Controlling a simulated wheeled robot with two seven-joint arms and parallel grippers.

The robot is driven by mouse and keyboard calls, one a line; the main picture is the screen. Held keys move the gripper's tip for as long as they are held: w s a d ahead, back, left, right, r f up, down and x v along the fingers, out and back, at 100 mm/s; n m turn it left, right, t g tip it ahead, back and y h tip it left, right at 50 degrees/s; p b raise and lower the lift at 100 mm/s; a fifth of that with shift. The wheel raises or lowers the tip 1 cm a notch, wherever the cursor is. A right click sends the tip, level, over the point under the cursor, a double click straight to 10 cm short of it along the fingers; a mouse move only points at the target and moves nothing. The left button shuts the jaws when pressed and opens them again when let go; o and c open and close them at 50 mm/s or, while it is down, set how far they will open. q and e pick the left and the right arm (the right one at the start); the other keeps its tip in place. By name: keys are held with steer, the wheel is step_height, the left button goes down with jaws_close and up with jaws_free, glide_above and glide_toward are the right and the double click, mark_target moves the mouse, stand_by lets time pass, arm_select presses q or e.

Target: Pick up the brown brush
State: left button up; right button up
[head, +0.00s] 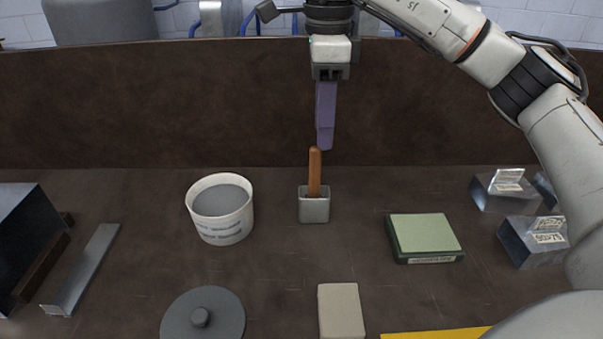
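The brown brush (314,172) stands upright with its wooden handle up in a small grey square holder (314,210) in the middle of the table. Its lower end is hidden inside the holder. My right gripper (324,145) points straight down with its purple fingers, and its tips show right at the top of the handle, slightly to the right. The fingers line up in this view, so their gap is hidden. I cannot tell whether they touch the handle. My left gripper is not in view.
A white tub of grey material (220,222) stands left of the holder. A green block (424,235) and shiny metal blocks (535,241) lie to the right. A grey lid (203,316), a beige block (341,310) and a metal bar (84,268) lie nearer. A brown panel (160,105) rises behind.

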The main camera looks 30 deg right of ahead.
steer(key=b, duration=0.2)
glide_above(315, 170)
steer(key=d, duration=0.1)
step_height(315, 170, down, 4)
steer(key=shift+w+a+f, duration=0.15)
steer(key=shift+w+f, duration=0.05)
steer(key=shift+f, duration=1.3)
steer(key=shift+w+a+f, duration=0.1)
steer(key=shift+w+f, duration=0.05)
steer(key=shift+f, duration=1.35)
steer(key=shift+c, duration=0.4)
jaws_close()
